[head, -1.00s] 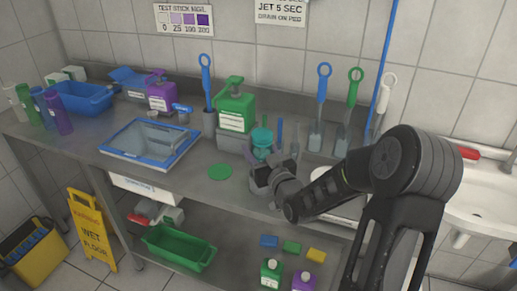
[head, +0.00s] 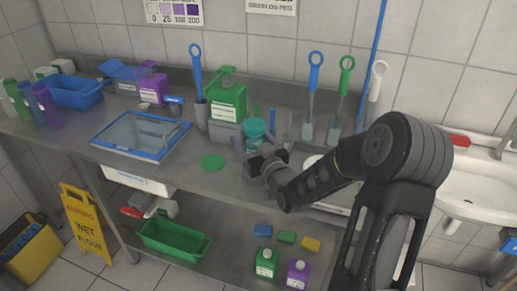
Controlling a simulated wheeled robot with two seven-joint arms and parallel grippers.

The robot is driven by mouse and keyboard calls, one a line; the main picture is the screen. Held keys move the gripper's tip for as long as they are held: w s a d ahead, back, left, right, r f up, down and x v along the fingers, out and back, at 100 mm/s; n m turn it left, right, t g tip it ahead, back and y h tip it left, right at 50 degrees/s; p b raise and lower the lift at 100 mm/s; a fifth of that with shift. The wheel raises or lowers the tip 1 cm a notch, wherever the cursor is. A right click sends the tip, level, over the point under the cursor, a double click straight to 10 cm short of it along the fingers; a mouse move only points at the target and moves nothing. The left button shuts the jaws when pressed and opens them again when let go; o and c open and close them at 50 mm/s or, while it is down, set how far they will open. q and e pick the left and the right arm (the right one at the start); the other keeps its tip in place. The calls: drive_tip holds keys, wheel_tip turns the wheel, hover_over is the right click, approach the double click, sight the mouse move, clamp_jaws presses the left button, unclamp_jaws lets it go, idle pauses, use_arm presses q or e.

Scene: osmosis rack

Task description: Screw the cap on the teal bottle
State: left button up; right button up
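The teal bottle (head: 255,127) stands on the steel counter behind my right gripper, near the green pump bottle. It has a wide, round teal top; I cannot tell whether that is a separate cap. Its lower part is partly hidden by the gripper. My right gripper (head: 257,146) has its fingers spread on either side in front of the bottle, with nothing seen between them. I cannot tell if a finger touches the bottle. My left gripper is not in view.
A flat green disc (head: 213,161) lies on the counter left of my gripper. A green pump bottle (head: 228,102) and upright brushes stand behind. A blue-rimmed basin (head: 141,156) is at left. The shelf below holds a green tub (head: 174,240).

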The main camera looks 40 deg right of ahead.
drive_tip(key=shift+s, duration=0.3)
drive_tip(key=s+a+p, duration=0.2)
drive_tip(key=s+p, duration=0.6)
drive_tip(key=s, duration=0.3)
drive_tip(key=shift+s+p, duration=0.15)
drive_tip(key=shift+p, duration=0.15)
drive_tip(key=shift+a, duration=0.1)
idle(0.6)
